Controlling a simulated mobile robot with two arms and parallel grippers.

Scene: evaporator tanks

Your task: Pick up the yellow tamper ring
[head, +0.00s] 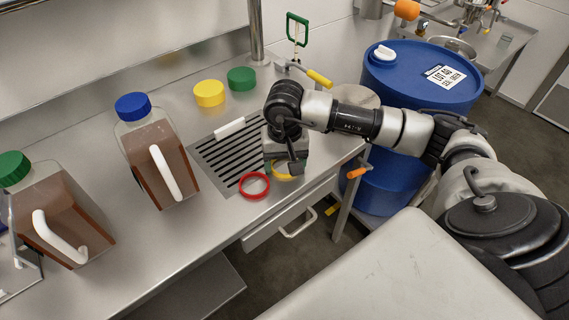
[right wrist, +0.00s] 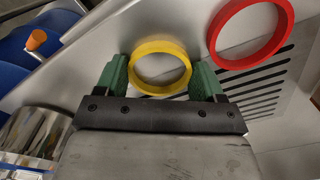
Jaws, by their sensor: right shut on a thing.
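The yellow tamper ring (right wrist: 160,45) is between the two green fingers of my right gripper (right wrist: 160,78) in the right wrist view. The gripper is shut on it, one finger against each side. In the head view the yellow ring (head: 286,177) shows only in part under my right gripper (head: 282,168), near the front edge of the steel counter. I cannot tell whether it still touches the counter. A red ring (head: 254,186) lies just left of it and also shows at upper right in the right wrist view (right wrist: 285,45). My left gripper is not in view.
A slotted drain grate (head: 215,160) lies behind the rings. Two jugs of brown liquid, one blue-capped (head: 150,165) and one green-capped (head: 62,215), stand left. Yellow (head: 209,94) and green (head: 241,79) lids lie at the back. A blue drum (head: 415,85) stands right.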

